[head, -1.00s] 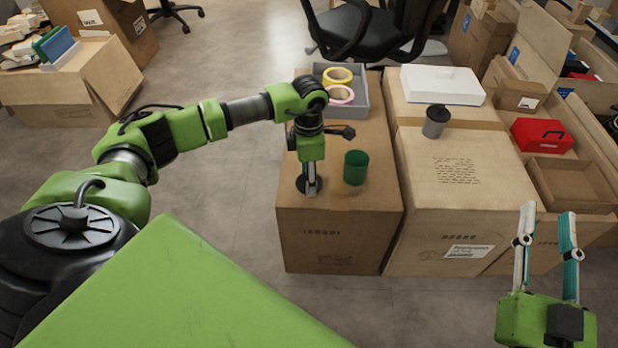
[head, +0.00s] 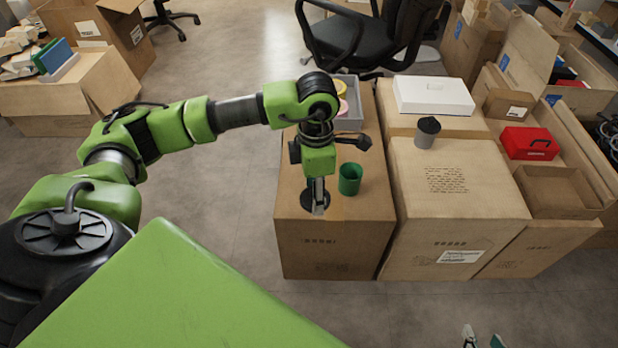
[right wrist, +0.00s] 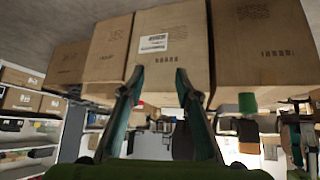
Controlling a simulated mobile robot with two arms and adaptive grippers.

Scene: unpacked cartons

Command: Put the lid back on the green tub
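The green tub (head: 350,179) stands open and upright on the left carton. The round black lid (head: 309,205) is just left of it, toward the carton's front. My left gripper (head: 319,200) points down with its fingers together at the lid's middle and appears shut on it. I cannot tell whether the lid touches the carton. My right gripper (head: 482,338) shows only its fingertips at the bottom edge of the head view. In the right wrist view my right gripper (right wrist: 159,80) is open and empty, and the green tub (right wrist: 247,103) shows small at right.
The left carton (head: 335,248) carries a grey tray (head: 349,124) with tape rolls behind the tub. The larger carton (head: 455,215) beside it holds a grey canister (head: 426,133); a white box (head: 433,95) lies behind. A red box (head: 530,143) is at right.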

